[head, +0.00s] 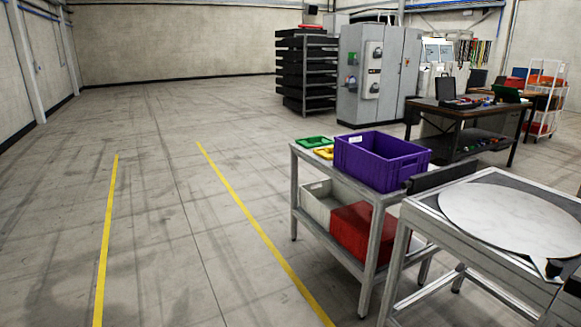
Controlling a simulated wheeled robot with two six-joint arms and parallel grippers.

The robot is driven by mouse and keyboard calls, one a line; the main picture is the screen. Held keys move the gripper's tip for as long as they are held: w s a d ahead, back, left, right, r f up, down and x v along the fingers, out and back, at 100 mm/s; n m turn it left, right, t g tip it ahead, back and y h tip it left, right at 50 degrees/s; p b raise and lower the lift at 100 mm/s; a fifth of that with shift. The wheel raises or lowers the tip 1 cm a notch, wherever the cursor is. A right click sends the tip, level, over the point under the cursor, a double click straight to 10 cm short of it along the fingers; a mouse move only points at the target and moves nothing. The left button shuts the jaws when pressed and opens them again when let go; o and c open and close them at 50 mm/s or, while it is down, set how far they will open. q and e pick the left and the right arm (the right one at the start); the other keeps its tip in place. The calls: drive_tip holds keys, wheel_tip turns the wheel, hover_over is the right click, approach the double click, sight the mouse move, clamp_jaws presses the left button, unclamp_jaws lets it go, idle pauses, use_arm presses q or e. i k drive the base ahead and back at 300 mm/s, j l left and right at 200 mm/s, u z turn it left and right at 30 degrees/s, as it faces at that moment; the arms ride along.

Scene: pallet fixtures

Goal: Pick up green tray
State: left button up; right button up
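A small green tray (313,142) lies on the top shelf of a grey metal cart (346,187), at its far left end. A yellow tray (324,153) lies just in front of it, and a purple crate (381,159) stands to the right on the same top. The green tray looks shallow; its contents are too small to tell. Neither of my grippers shows in the head view.
A white bin (322,205) and a red crate (362,231) sit on the cart's lower shelf. A metal table with a round light plate (510,220) stands close at right. Open floor with yellow lines (245,210) lies left. A workbench (465,116) stands behind.

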sight(315, 140)
drive_tip(key=i+u, duration=0.15)
drive_tip(key=i, duration=1.9)
